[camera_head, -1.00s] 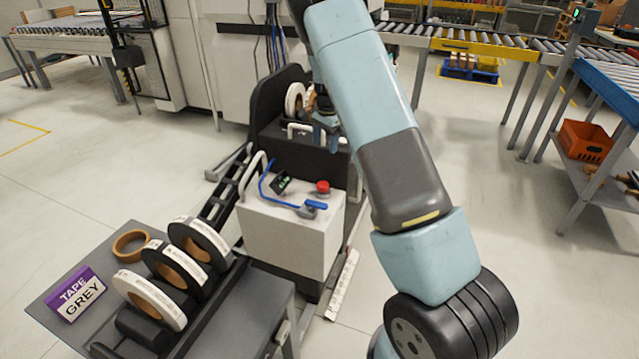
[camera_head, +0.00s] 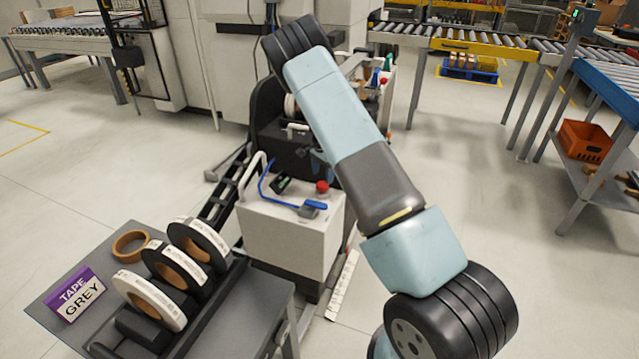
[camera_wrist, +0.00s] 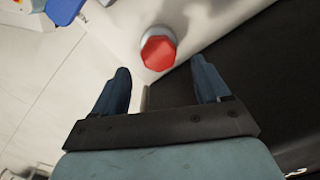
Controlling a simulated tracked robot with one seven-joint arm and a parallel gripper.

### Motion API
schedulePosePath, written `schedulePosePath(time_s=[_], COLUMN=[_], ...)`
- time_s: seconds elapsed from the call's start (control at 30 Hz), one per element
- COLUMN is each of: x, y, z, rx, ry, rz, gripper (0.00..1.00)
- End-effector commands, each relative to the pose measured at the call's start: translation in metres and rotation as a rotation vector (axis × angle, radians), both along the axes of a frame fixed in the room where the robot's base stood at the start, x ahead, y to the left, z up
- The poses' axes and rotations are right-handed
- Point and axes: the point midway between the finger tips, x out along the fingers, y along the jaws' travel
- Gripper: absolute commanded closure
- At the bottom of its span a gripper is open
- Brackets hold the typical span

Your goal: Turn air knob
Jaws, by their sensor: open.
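The blue air knob (camera_head: 316,205) sits on a grey fitting at the front right of the white box's top, with a blue hose running to the fitting. In the wrist view a blue part (camera_wrist: 65,10), which looks like the knob, is cut off at the upper left edge. My gripper (camera_wrist: 160,66) is open, with two dark blue fingers apart and nothing between them. It is near the red button (camera_wrist: 158,48), off to one side of the knob. In the head view the gripper is mostly hidden behind my arm.

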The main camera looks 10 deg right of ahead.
Motion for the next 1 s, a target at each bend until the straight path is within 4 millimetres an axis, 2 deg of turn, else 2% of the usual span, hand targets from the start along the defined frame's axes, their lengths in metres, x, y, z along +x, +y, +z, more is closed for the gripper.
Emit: schedulePosePath(time_s=[0.1, 0.3, 0.7, 1.0], x=[-0.001, 0.0, 0.0, 0.0], y=[0.0, 0.0, 0.001, 0.001], z=[-0.019, -0.039, -0.045, -0.045], rx=[0.0, 0.0, 0.0, 0.0], ry=[0.002, 0.0, 0.0, 0.0], rz=[-0.001, 0.0, 0.001, 0.001], gripper=[0.25, 0.25, 0.25, 0.53])
